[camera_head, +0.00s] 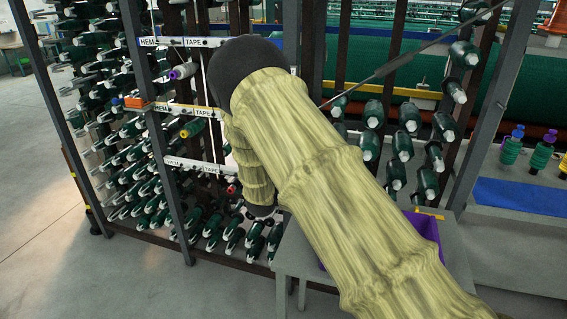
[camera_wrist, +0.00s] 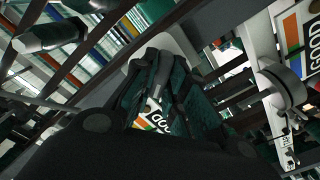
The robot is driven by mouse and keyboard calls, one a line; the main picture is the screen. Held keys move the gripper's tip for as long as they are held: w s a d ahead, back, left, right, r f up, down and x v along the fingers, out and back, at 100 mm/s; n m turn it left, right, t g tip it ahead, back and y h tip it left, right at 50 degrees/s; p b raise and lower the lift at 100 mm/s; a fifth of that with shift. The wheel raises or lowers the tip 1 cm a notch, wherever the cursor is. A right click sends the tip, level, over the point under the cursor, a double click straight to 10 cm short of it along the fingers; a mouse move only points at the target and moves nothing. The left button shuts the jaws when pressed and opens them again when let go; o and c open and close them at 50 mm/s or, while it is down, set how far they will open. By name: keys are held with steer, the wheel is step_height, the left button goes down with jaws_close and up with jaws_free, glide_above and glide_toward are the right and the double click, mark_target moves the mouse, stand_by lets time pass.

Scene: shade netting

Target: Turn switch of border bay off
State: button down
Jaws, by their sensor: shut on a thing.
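In the wrist view my gripper (camera_wrist: 160,88) points away from the camera, its dark fingers brought together. They are shut on a small pale part, which I take to be the switch; the fingers hide most of it, so its turned position cannot be told. A white plate with orange and green stripes and dark letters (camera_wrist: 160,117) shows through the gap between the finger links. In the head view my sleeved arm bends down in front of the rack and hides the fingers and the switch. No label reading border can be made out.
The rack (camera_head: 180,215) holds many green spools and label strips reading HEM and TAPE (camera_head: 190,42). A grey table (camera_head: 292,255) with a purple bin (camera_head: 428,226) stands close beneath my arm. A grey round fitting (camera_wrist: 283,85) is at right in the wrist view. The left floor is clear.

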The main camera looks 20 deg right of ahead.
steer(key=shift+n, duration=0.8)
steer(key=c, duration=1.4)
jaws_free()
steer(key=shift+c, duration=0.2)
steer(key=shift+s+a, duration=0.1)
steer(key=v, duration=0.7)
steer(key=shift+s, duration=0.15)
